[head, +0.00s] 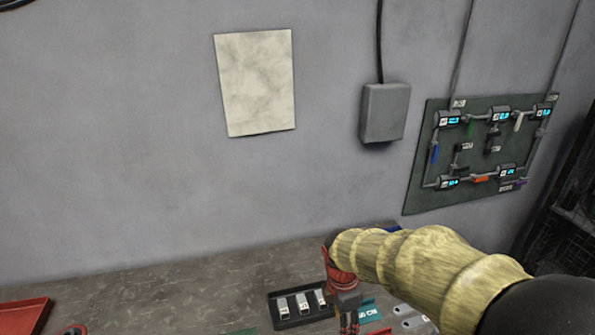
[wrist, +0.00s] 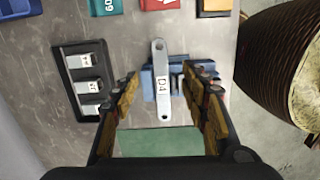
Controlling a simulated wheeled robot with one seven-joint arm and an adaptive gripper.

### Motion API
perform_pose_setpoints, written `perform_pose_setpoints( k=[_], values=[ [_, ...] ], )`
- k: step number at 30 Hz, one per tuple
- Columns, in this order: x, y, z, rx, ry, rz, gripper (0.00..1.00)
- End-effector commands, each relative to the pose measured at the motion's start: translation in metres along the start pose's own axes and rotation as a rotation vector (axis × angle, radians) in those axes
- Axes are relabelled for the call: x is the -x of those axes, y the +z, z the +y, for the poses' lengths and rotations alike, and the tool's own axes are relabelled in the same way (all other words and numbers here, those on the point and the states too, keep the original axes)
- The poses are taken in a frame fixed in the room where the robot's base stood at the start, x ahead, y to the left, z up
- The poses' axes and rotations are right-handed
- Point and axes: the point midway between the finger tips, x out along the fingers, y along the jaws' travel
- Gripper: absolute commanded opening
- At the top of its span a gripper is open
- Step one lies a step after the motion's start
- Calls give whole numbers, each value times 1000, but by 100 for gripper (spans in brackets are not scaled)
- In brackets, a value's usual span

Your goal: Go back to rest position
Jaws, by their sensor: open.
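My gripper (wrist: 165,92) is open in the wrist view, one finger on each side of a grey flat bracket (wrist: 160,62) marked D4. The bracket lies across a blue block (wrist: 179,78). I see no finger touching the bracket, and its height relative to the fingertips is hard to judge. In the head view my gripper (head: 348,318) is low over the bench, partly cut off by the bottom edge. The bracket cannot be made out there.
A black tray (head: 287,324) with several grey labelled pieces stands left of my gripper on the bench (head: 190,292). A red tray (head: 22,316) is at far left. A valve panel (head: 420,165) hangs on the wall.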

Motion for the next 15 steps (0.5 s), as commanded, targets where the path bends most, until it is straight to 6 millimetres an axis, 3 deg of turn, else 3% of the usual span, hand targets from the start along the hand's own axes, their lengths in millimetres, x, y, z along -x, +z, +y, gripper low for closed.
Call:
perform_pose_setpoints(
  k=[4, 8, 11, 15],
  values=[
    [-2, -1, -3, -197, -7, 3, 45],
    [-7, -5, -25, -494, -41, 6, 45],
    [7, -6, -44, -743, -33, 18, 45],
    [42, -1, -74, -1112, 12, 65, 45]
  ],
)
